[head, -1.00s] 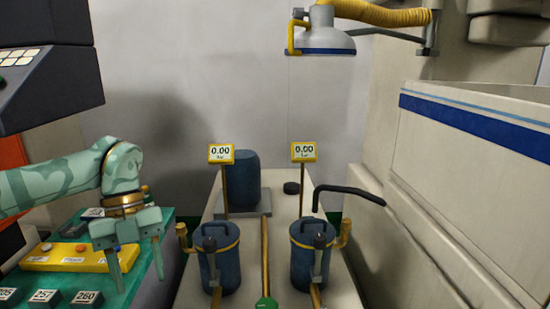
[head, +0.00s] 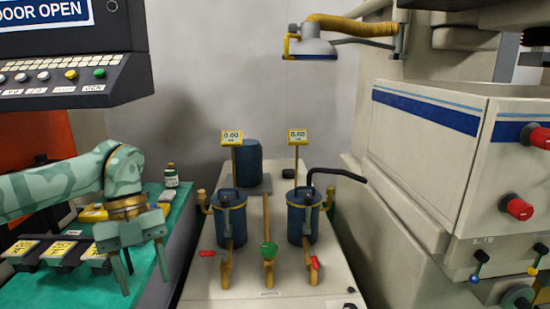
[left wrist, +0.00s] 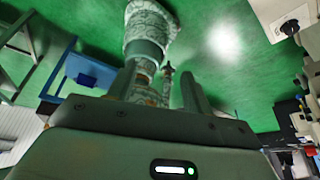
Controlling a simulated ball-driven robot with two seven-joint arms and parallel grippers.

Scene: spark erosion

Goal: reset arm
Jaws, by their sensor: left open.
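My left arm comes in from the left in the head view, in a pale green camouflage finish with a brass-coloured wrist ring. Its gripper (head: 145,285) points down with the two fingers apart and nothing between them. It hangs over the green-topped bench, in front of a yellow tray (head: 94,214) and beside black blocks with yellow labels (head: 54,249). The left wrist view shows the gripper body close up, with green floor beyond. My right gripper is in neither view.
Two blue canisters (head: 296,221) (head: 224,222) with gauges stand on a pale bench (head: 322,278) right of the gripper. A control panel (head: 75,82) overhangs the upper left. A small dark bottle (head: 171,176) stands behind the gripper. A large beige machine (head: 425,150) fills the right.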

